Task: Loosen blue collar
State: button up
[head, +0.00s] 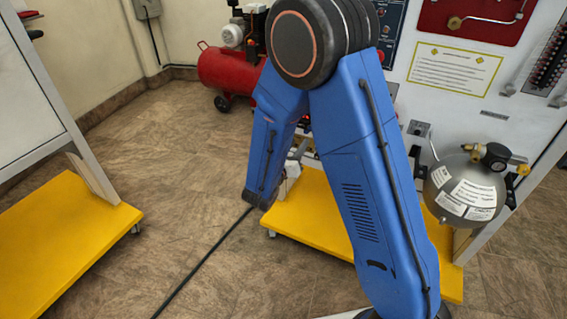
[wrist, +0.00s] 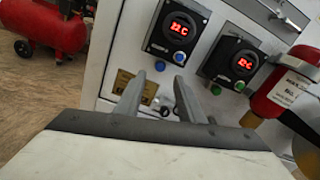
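My gripper (wrist: 159,77) is open in the wrist view, its two grey fingers apart with nothing held between them. A round blue knob (wrist: 180,58) sits under the left red digital display, above the right finger. In the head view my gripper (head: 292,170) is mostly hidden by my blue arm, low in front of the white panel.
A second display unit (wrist: 228,62) with a green knob is to the right. A red cylinder (wrist: 283,90) with a brass end stands close at right. A red compressor (head: 228,70) is behind; a grey tank (head: 462,190) is on the panel's right. A yellow base (head: 312,222) juts out below.

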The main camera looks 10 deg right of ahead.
jog(key=v, duration=1.1)
jog(key=shift+s, duration=0.1)
jog(key=m, duration=0.6)
send_near(306, 133)
jog(key=x, duration=0.8)
jog(key=shift+r, duration=0.1)
dwell(0.4)
grip_shut()
